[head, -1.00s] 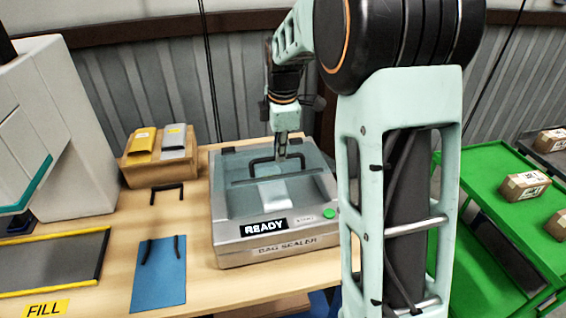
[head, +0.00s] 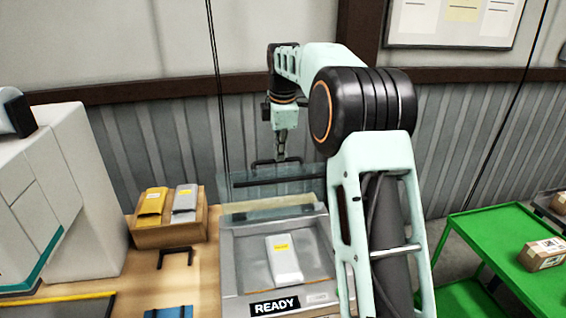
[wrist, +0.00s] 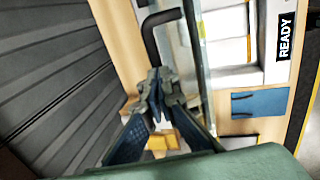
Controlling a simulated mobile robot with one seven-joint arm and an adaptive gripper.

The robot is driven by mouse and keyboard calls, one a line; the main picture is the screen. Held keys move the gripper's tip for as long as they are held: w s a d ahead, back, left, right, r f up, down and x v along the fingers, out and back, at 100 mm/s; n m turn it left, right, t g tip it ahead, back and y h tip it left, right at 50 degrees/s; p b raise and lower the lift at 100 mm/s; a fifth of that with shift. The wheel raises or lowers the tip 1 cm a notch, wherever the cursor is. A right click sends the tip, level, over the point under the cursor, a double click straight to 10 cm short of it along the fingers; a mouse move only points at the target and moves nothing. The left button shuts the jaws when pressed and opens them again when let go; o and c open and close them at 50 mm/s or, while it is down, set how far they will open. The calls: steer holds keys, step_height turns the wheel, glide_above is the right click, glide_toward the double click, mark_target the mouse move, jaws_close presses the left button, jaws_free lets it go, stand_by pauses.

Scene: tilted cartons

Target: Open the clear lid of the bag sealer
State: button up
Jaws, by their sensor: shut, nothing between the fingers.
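The bag sealer (head: 238,268) stands on the bench with its grey chamber uncovered. A white pouch (head: 287,262) with a yellow label lies inside it. The clear lid (head: 262,190) is raised steeply at the sealer's back, and its black handle (head: 262,163) is near the top. My gripper (head: 281,155) is shut and empty, with its tips beside the handle. In the wrist view, the fingertips (wrist: 160,80) are close together just below the handle (wrist: 153,38), and the lid shows edge-on (wrist: 195,75). I cannot tell whether the fingers touch the handle.
A wooden box (head: 170,237) with yellow and grey pouches stands left of the sealer, near a black bracket handle (head: 175,252). A large white machine (head: 65,205) is at far left. A green cart (head: 510,235) with cartons is at right. A corrugated wall (head: 165,145) rises behind.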

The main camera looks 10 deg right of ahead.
steer(key=o, duration=0.5)
steer(key=shift+s+f, duration=0.25)
steer(key=shift+f, duration=0.95)
steer(key=shift+o, duration=1.1)
steer(key=shift+w, duration=0.15)
steer(key=shift+w+f, duration=0.2)
steer(key=shift+w, duration=0.05)
steer(key=shift+r, duration=0.1)
steer(key=shift+r, duration=0.1)
steer(key=shift+a, duration=0.1)
